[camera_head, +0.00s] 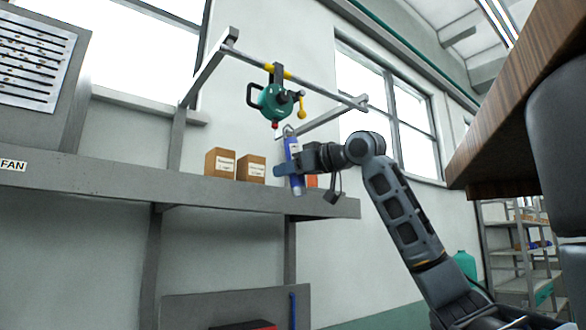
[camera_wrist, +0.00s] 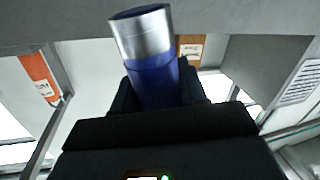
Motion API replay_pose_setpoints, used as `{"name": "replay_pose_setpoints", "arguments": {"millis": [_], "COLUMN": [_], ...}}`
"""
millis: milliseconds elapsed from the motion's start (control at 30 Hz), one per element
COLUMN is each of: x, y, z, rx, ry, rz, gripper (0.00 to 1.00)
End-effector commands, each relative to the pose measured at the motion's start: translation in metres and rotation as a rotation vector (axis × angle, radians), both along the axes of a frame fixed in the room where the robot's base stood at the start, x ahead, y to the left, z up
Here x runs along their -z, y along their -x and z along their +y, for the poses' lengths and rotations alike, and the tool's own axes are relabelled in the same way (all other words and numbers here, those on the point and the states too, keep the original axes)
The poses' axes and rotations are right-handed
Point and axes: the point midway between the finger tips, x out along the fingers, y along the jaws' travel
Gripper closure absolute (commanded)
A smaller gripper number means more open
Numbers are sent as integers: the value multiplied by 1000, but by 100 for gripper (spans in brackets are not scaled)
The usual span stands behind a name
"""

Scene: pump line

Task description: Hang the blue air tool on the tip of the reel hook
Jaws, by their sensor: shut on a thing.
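The blue air tool (camera_head: 295,174) is held roughly upright, with a thin ring or loop at its top. My gripper (camera_head: 289,168) is shut around its body. In the wrist view the tool's blue body and silver end (camera_wrist: 142,38) stick out between my dark fingers (camera_wrist: 160,92). The green reel (camera_head: 273,101) hangs from an overhead rail, up and left of the tool in the head view. A small red tip (camera_head: 275,125) shows at its underside, left of the tool's loop. I cannot make out the hook's shape, and the tool appears apart from it.
A grey shelf (camera_head: 120,178) runs below, with two cardboard boxes (camera_head: 236,165) left of the tool. An orange item (camera_head: 312,181) stands behind my gripper. The reel's rail (camera_head: 325,91) and slanted brackets frame the space above. A yellow handle (camera_head: 302,108) hangs at the reel's right.

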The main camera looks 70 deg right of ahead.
Motion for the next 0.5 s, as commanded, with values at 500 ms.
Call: {"name": "replay_pose_setpoints", "arguments": {"millis": [500], "x": [4], "y": [-21], "z": [-13], "rx": [-1], "ry": [1], "rz": [-4], "gripper": [100]}}
